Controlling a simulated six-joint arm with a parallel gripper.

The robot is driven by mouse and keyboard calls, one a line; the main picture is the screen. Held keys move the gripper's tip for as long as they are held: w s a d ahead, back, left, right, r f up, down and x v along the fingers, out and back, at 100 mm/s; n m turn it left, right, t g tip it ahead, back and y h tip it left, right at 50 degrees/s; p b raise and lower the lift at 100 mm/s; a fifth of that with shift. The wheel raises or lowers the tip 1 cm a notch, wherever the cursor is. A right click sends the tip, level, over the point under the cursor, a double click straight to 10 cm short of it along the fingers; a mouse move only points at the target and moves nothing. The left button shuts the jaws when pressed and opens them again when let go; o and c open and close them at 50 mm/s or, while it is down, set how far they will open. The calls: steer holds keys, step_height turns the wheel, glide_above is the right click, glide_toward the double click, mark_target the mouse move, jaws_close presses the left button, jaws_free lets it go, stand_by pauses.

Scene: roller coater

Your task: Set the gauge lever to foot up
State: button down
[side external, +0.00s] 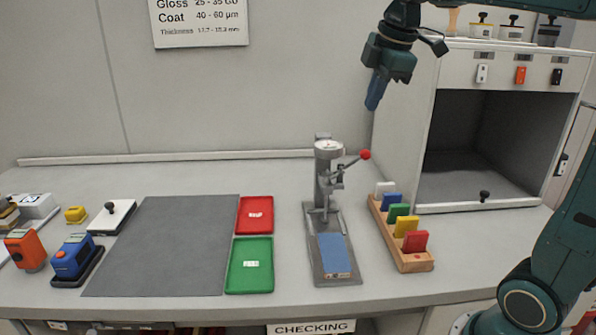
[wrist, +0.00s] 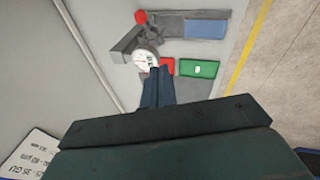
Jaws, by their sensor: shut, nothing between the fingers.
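The thickness gauge (side external: 325,185) stands on the bench, with a round white dial on top and a grey base. Its lever ends in a red ball (side external: 365,154) and points right and slightly up in the side view. A blue panel (side external: 333,254) lies on the gauge's base. My gripper (side external: 373,104) is shut and empty, well above the bench and up to the right of the lever. In the wrist view the shut fingers (wrist: 157,72) overlap the dial's edge (wrist: 146,60), and the red ball (wrist: 141,17) shows beyond it. Whether the gauge foot touches the panel is unclear.
Red (side external: 255,215) and green (side external: 250,265) trays lie left of the gauge beside a grey mat (side external: 165,245). A wooden rack (side external: 415,262) of coloured cards stands close on its right. An open cabinet (side external: 480,140) stands at the right. The air around the lever is clear.

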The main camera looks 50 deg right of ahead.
steer(key=shift+w+d+r+n, duration=0.25)
steer(key=shift+w+d+n, duration=0.45)
steer(key=shift+w+d, duration=0.25)
glide_toward(349, 165)
steer(key=shift+w+d+f, duration=0.1)
steer(key=shift+d+f, duration=0.4)
steer(key=shift+f, duration=0.2)
steer(key=shift+w+d+f, duration=0.1)
steer(key=shift+d+f, duration=0.4)
steer(key=shift+f, duration=0.25)
